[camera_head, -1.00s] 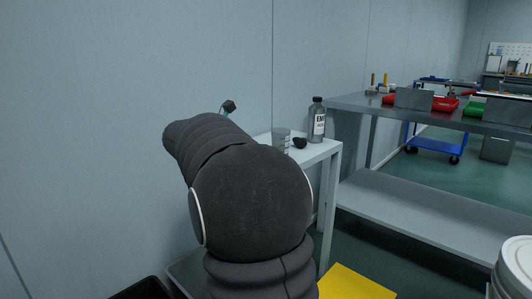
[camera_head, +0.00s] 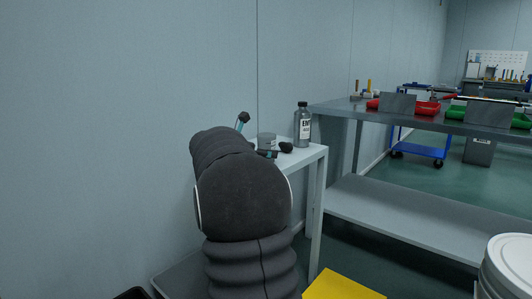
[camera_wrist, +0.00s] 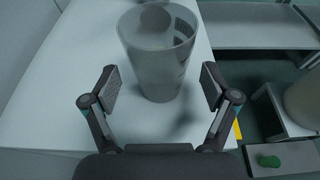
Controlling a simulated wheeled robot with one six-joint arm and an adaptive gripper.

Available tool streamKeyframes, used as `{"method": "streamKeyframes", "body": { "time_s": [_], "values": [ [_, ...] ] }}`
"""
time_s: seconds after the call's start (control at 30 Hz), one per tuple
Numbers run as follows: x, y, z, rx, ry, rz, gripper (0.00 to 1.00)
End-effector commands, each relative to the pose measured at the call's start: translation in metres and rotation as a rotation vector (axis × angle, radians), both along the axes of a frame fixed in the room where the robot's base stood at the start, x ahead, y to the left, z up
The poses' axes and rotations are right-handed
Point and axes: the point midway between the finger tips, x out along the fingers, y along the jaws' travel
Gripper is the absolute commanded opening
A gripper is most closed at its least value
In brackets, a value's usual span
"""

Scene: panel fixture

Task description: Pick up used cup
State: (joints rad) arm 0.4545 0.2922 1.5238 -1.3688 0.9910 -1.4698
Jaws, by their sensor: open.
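The used cup (camera_wrist: 155,62) is a translucent grey cup with dark markings on its side. It stands upright on the small white table (camera_wrist: 55,100) in the wrist view. In the head view the cup (camera_head: 266,141) shows only partly, behind my arm. My gripper (camera_wrist: 157,87) is open, with one finger on each side of the cup's lower part. Gaps show between both finger pads and the cup. In the head view the fingertips (camera_head: 265,137) show on either side of the cup.
A dark labelled bottle (camera_head: 303,125) stands on the same table, right of the cup. The wall (camera_head: 120,120) is close on the left. A grey workbench (camera_head: 420,121) with red and green trays stands to the right. A white bucket (camera_head: 507,268) is at the lower right.

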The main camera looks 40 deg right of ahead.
Motion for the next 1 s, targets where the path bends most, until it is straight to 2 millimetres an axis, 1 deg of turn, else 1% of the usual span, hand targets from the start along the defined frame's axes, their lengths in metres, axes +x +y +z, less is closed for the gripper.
{"method": "streamKeyframes", "body": {
  "time_s": [0.03, 0.13, 0.23, 0.4, 0.43, 0.47, 0.5, 0.57, 0.6, 0.7, 1.0],
  "values": [
    [0.000, -0.008, -0.004, 0.000, 0.000, -0.003, 0.86],
    [0.001, -0.020, -0.008, 0.000, 0.001, -0.002, 0.86],
    [0.002, -0.025, -0.008, -0.001, 0.000, 0.000, 0.86],
    [0.002, -0.024, -0.007, -0.001, 0.000, 0.001, 0.86],
    [0.002, -0.024, -0.007, -0.001, 0.000, 0.001, 0.81],
    [0.002, -0.024, -0.007, 0.000, 0.000, 0.001, 0.73],
    [0.002, -0.024, -0.007, 0.000, 0.000, 0.000, 0.63],
    [0.002, -0.024, -0.007, 0.000, 0.000, 0.000, 0.48],
    [0.002, -0.024, -0.007, 0.000, 0.000, 0.000, 0.38],
    [0.002, -0.024, -0.008, 0.000, 0.000, 0.000, 0.17],
    [0.002, -0.024, -0.007, 0.000, 0.000, 0.000, 0.17]
  ]
}}
